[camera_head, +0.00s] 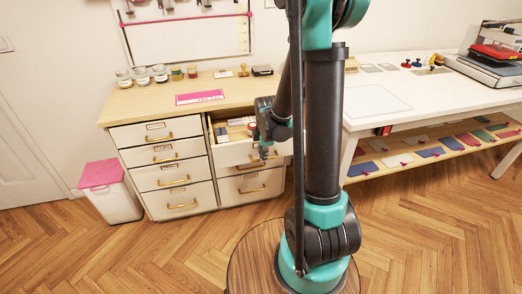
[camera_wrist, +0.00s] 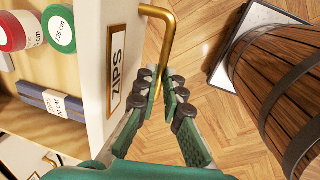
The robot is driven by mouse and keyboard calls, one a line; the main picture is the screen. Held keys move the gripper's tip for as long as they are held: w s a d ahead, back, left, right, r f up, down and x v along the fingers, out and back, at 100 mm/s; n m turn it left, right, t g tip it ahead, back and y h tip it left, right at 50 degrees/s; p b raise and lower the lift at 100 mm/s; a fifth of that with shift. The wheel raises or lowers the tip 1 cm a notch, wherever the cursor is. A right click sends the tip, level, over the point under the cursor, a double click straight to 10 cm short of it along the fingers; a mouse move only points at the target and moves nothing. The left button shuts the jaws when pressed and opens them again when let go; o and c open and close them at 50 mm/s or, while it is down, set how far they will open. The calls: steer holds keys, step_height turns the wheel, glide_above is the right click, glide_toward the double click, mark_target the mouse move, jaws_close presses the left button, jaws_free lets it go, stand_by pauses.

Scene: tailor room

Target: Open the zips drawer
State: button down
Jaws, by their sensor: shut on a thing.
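The zips drawer (camera_head: 230,156) is the top one in the right column of the cabinet and stands pulled out, with its inside showing. In the wrist view its white front (camera_wrist: 96,90) bears a brass-framed label reading ZIPS (camera_wrist: 116,72). Its brass handle (camera_wrist: 167,28) runs down between my fingers. My gripper (camera_wrist: 163,88) is shut on the handle; it also shows at the drawer front in the head view (camera_head: 263,152). Green and red rolls (camera_wrist: 59,28) and a dark blue bundle (camera_wrist: 52,102) lie in the drawer. My arm hides part of the drawer's right side.
Closed drawers (camera_head: 155,133) fill the left column, with another closed one (camera_head: 250,186) below right. Jars (camera_head: 141,76) and a pink sign (camera_head: 200,97) sit on the cabinet top. A pink-lidded bin (camera_head: 108,190) stands left. A white table (camera_head: 420,96) is at right.

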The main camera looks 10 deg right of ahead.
steer(key=shift+s, duration=0.55)
steer(key=c, duration=1.6)
jaws_free()
steer(key=shift+r, duration=0.1)
steer(key=shift+s+d+r, duration=0.1)
steer(key=shift+s+r, duration=0.25)
steer(key=shift+r, duration=1.6)
steer(key=shift+s+a+r, duration=0.1)
steer(key=shift+s+r, duration=0.25)
steer(key=shift+r, duration=1.55)
steer(key=shift+s+d+r, duration=0.1)
steer(key=shift+s+r, duration=0.25)
steer(key=shift+r, duration=1.6)
steer(key=s+d+f+m, duration=0.1)
steer(key=s+f+m, duration=0.1)
steer(key=s+m, duration=0.2)
steer(key=s+d+f+m+t, duration=0.1)
steer(key=s+f+m, duration=0.1)
steer(key=s+m, duration=0.3)
steer(key=s+d+f+m+t, duration=0.1)
steer(key=s+f+m, duration=0.1)
steer(key=s+m, duration=0.3)
steer(key=shift+d+m, duration=0.15)
steer(key=shift+m, duration=1.05)
steer(key=shift+d+m, duration=0.15)
steer(key=shift+m, duration=1.05)
